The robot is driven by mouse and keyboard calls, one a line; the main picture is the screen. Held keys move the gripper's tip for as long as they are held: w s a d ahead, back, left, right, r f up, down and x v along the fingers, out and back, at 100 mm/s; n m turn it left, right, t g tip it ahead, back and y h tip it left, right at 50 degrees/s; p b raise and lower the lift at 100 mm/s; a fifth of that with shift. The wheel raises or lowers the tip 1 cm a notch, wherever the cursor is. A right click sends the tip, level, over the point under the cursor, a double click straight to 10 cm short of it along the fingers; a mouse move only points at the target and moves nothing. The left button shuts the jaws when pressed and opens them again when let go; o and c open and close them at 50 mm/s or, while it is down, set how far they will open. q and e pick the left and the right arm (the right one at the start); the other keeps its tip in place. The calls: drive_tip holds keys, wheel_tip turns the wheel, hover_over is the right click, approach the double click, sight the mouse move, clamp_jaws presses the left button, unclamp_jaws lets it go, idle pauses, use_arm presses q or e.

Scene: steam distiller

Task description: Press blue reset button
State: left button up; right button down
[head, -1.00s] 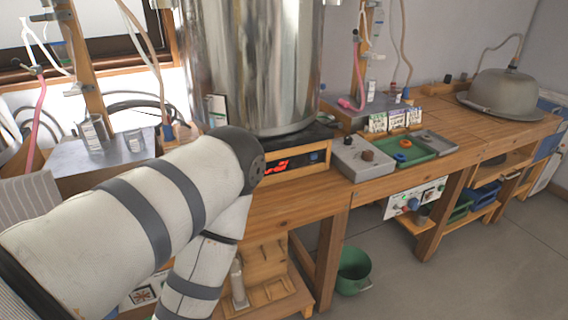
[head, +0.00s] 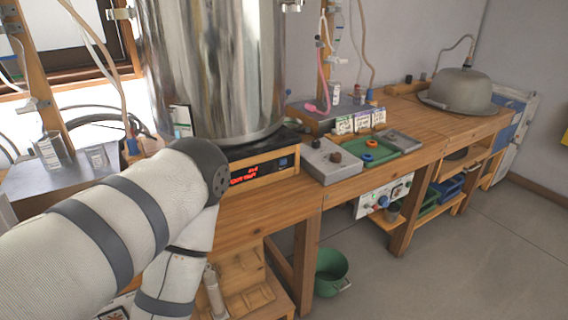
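A small blue button (head: 283,163) sits at the right end of the black display panel (head: 246,174) on the wooden front below the steel vessel (head: 215,70). Red lit text shows on the panel, too small to read surely. Another blue round part, a knob or button (head: 383,201), is on the white control panel (head: 365,207) under the bench. I cannot tell from the labels which one is for reset. A white and grey arm of mine reaches in from the left, its elbow near the display. Neither gripper is in view.
On the wooden bench (head: 345,186) stand a grey box with knobs (head: 331,170), a green tray (head: 392,153) and small cards (head: 361,121). A metal dome (head: 462,88) sits at the far right. A green bucket (head: 331,272) stands on the floor; the floor at right is clear.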

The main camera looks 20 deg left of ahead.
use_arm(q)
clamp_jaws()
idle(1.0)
